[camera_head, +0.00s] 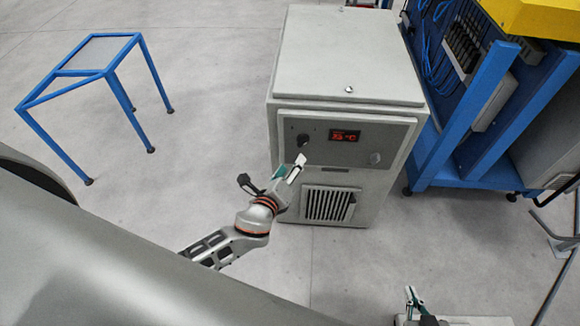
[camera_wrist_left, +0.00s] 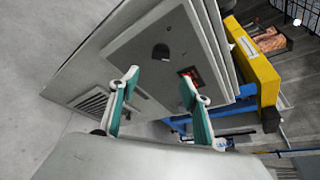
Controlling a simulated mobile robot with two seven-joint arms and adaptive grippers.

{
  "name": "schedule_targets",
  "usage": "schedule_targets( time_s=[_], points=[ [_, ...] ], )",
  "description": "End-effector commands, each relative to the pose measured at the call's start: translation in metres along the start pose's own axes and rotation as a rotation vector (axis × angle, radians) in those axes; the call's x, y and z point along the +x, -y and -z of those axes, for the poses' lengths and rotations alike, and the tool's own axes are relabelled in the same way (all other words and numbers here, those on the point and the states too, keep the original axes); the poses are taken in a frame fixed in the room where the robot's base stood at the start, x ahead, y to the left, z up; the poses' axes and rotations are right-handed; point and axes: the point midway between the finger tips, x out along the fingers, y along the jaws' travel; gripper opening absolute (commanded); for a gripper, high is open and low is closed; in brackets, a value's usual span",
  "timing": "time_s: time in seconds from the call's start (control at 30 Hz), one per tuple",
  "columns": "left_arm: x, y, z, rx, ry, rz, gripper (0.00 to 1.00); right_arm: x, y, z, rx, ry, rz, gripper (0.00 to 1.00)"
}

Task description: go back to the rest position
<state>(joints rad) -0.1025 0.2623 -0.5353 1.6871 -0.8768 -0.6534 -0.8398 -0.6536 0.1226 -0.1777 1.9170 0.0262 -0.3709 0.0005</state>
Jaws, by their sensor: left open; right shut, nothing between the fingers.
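My left gripper (camera_head: 296,168) is in front of the grey cabinet (camera_head: 345,60), just below a dark round knob (camera_head: 303,140) on its front panel. In the left wrist view its two green-padded fingers (camera_wrist_left: 160,95) are spread apart with nothing between them. The cabinet front with the knob (camera_wrist_left: 161,52) shows beyond the fingers. My right gripper (camera_head: 413,297) is small at the bottom edge, to the right of the middle. Its fingers are together and it holds nothing; most of that arm is out of the picture.
The cabinet has a red lit display (camera_head: 345,135) and a vent grille (camera_head: 329,205). A blue-framed stand (camera_head: 104,68) is at the left. A blue rack (camera_head: 465,110) with cables stands close at the right. The grey floor between is clear.

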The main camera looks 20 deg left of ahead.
Motion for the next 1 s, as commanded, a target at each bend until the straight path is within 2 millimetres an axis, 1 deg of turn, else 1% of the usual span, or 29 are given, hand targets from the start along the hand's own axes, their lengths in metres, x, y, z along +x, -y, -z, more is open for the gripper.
schedule_targets(
  time_s=[0.27,0.37,0.47,0.5,0.57,0.6,0.67,0.7,0.8,0.83,0.9,1.0],
  points=[
    [0.0,0.0,0.0,-0.002,-0.001,0.0,0.47,0.0,0.0,0.0,0.0,0.0,0.0,0.0],
    [-0.006,-0.008,0.008,-0.076,-0.023,-0.018,0.47,0.0,0.0,0.0,0.0,-0.001,0.0,0.0],
    [-0.026,-0.031,0.029,-0.317,-0.081,-0.078,0.47,0.0,0.0,0.0,-0.001,-0.001,0.0,0.0],
    [-0.038,-0.043,0.04,-0.461,-0.107,-0.115,0.47,0.0,0.0,0.0,-0.001,-0.001,0.0,0.0],
    [-0.06,-0.06,0.057,-0.709,-0.141,-0.177,0.47,0.0,0.0,0.001,-0.001,-0.001,0.0,0.0],
    [-0.075,-0.071,0.067,-0.883,-0.156,-0.222,0.47,0.0,0.0,0.001,-0.001,-0.001,0.0,0.0],
    [-0.098,-0.086,0.078,-1.138,-0.163,-0.286,0.47,0.0,0.0,0.001,-0.001,-0.001,0.001,0.0],
    [-0.113,-0.094,0.083,-1.299,-0.16,-0.324,0.47,0.0,0.0,0.001,-0.001,-0.001,0.001,0.0],
    [-0.144,-0.11,0.09,-1.645,-0.131,-0.403,0.47,0.0,0.0,0.0,-0.001,-0.001,0.001,0.0],
    [-0.151,-0.113,0.091,-1.732,-0.12,-0.42,0.47,0.0,0.0,0.0,-0.001,-0.001,0.001,0.0],
    [-0.165,-0.119,0.091,-1.889,-0.094,-0.45,0.47,0.0,0.0,0.0,-0.001,-0.001,0.001,0.0],
    [-0.175,-0.124,0.09,-2.019,-0.068,-0.471,0.47,0.0,0.0,0.0,-0.001,0.0,0.0,0.0]
  ],
)
